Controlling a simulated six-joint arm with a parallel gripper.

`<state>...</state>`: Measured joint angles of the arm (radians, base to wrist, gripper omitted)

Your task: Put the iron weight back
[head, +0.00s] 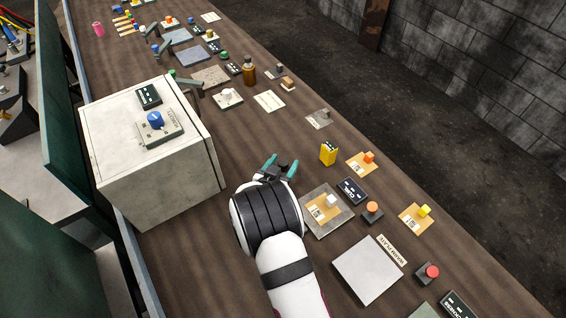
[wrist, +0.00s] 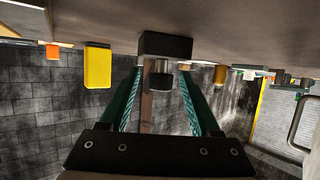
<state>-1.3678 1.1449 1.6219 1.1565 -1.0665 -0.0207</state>
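The dark weight (wrist: 165,46) shows in the wrist view, which is upside down. In the head view my gripper (head: 281,167) is low over the bench, right of the white cabinet. A small dark patch between its fingers is probably the weight, mostly hidden.
The white cabinet (head: 152,165) stands left of my gripper. A yellow block (head: 328,153) stands close on the right. A grey plate with a card (head: 342,218) lies near my wrist. A pale card with a small grey item (head: 318,121) lies farther ahead. A brown bottle (head: 249,72) stands beyond.

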